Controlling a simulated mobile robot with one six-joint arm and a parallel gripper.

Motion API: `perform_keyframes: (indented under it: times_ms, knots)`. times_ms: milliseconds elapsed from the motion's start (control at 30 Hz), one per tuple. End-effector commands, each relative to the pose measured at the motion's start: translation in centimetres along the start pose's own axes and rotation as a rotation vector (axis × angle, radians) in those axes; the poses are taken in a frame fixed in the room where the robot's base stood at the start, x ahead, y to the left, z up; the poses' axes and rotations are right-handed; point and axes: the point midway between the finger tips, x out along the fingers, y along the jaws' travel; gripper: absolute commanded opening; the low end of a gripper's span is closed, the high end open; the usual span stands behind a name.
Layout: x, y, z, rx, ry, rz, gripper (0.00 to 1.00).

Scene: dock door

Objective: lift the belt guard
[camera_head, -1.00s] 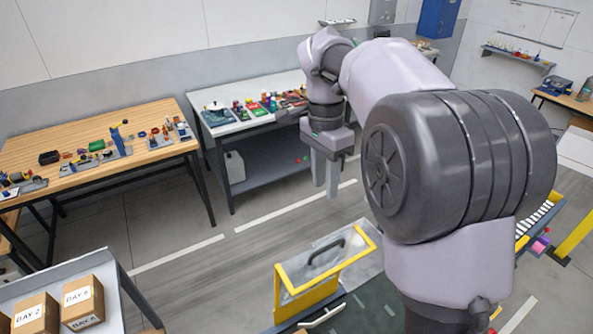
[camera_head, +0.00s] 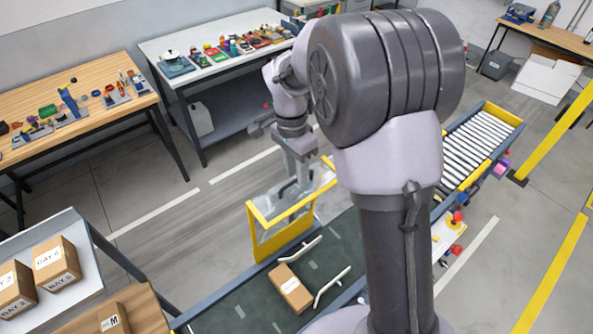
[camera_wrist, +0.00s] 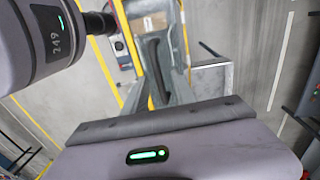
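The belt guard (camera_head: 298,207), a clear panel with a yellow frame, stands over the dark green conveyor belt in the head view. Its dark curved handle (camera_head: 287,188) is partly hidden by my gripper (camera_head: 300,174). My gripper points down at the guard, close to the handle. In the wrist view the handle (camera_wrist: 155,62) runs between the two grey fingers of my gripper (camera_wrist: 165,88). The fingers look spread, with the handle between them. Contact with the handle cannot be made out. A yellow guard edge (camera_wrist: 112,62) shows to the left.
A cardboard box (camera_head: 290,288) lies on the belt (camera_head: 245,305) beside white curved rails. A roller conveyor (camera_head: 478,147) extends to the right. Workbenches with tools (camera_head: 75,110) stand behind. A shelf (camera_head: 85,275) with boxes is at lower left. Grey floor between is clear.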

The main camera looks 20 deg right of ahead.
Motion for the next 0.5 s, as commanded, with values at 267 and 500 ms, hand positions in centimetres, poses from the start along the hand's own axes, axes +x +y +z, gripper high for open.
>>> perform_keyframes:
  times_ms: [267, 500]
  knots:
    - [-0.05, 0.00, 0.00, 0.000, 0.000, 0.000, 0.03]
    - [-0.06, 0.01, 0.01, 0.000, 0.000, 0.000, 0.00]
